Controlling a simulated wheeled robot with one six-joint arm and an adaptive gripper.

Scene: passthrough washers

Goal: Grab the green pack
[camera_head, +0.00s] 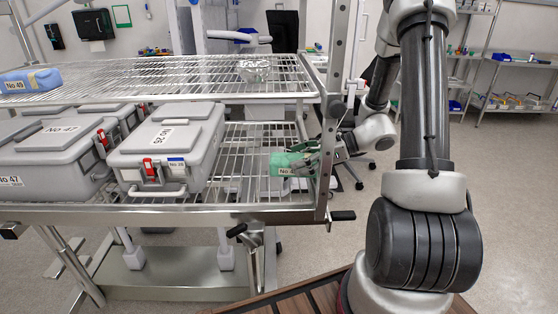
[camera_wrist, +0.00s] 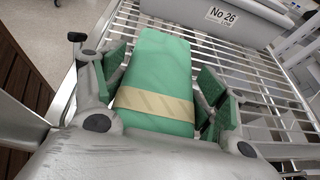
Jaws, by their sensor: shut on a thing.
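The green pack (camera_wrist: 160,68) is a wrapped block with a beige band across it, in the wrist view. In the head view the green pack (camera_head: 284,162) is at the right end of the cart's lower wire shelf, with a label on its front. My gripper (camera_wrist: 165,85) has its fingers on both sides of the pack, shut on it. In the head view my gripper (camera_head: 312,158) reaches in from the right, beside the cart's corner post. Whether the pack touches the shelf is hard to tell.
A grey case No 26 (camera_head: 166,150) stands left of the pack, and another grey case (camera_head: 50,157) is farther left. The upper wire shelf (camera_head: 170,75) lies above, holding a blue pack (camera_head: 30,80) and a clear wrapped item (camera_head: 254,70). The corner post (camera_head: 333,100) is close.

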